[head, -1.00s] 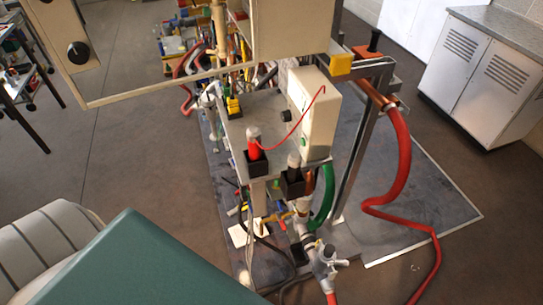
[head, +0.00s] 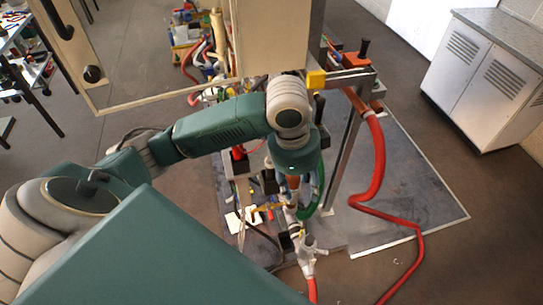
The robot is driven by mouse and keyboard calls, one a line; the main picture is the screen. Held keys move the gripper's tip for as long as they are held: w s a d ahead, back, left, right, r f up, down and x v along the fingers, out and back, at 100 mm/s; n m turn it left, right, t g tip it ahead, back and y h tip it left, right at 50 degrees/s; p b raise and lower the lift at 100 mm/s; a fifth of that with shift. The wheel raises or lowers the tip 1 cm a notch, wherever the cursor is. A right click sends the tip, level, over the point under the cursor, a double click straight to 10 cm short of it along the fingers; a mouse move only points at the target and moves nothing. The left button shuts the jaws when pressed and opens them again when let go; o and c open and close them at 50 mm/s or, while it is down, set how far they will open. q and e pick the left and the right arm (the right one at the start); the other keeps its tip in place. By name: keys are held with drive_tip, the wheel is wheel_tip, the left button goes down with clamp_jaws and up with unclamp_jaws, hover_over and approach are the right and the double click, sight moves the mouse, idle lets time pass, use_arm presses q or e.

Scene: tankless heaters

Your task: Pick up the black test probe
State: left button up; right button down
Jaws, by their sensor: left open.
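My left arm reaches in from the left, over the metal test stand. Its wrist hangs down above the stand's shelf, and the end of my left gripper (head: 294,165) points downward with its fingers mostly hidden beneath the wrist. The black test probe's black holder (head: 268,181) shows just left of the gripper. The probe itself is largely covered by my wrist, so contact cannot be seen. My right gripper is out of view.
A cream panel (head: 275,40) hangs close above my wrist, with a yellow block (head: 316,79) beside it. A red hose (head: 376,165) runs down the right side. Grey cabinets (head: 488,75) stand far right.

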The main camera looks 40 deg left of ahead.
use_arm(q)
wheel_tip(320, 180, up, 10)
drive_tip(key=g+y, duration=0.1)
hover_over(270, 159)
drive_tip(key=shift+s, duration=0.3)
drive_tip(key=shift+s+a, duration=0.1)
wheel_tip(270, 159, down, 4)
drive_tip(key=shift+f+p, duration=0.25)
drive_tip(key=shift+p, duration=0.25)
drive_tip(key=shift+f, duration=0.25)
drive_tip(key=shift+f+p, duration=0.3)
drive_tip(key=shift+p, duration=0.05)
drive_tip(key=f+p, duration=0.1)
drive_tip(key=w+f+p, duration=0.1)
drive_tip(key=f, duration=0.1)
drive_tip(key=shift+f, duration=0.85)
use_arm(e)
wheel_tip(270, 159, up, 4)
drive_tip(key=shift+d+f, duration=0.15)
use_arm(q)
clamp_jaws()
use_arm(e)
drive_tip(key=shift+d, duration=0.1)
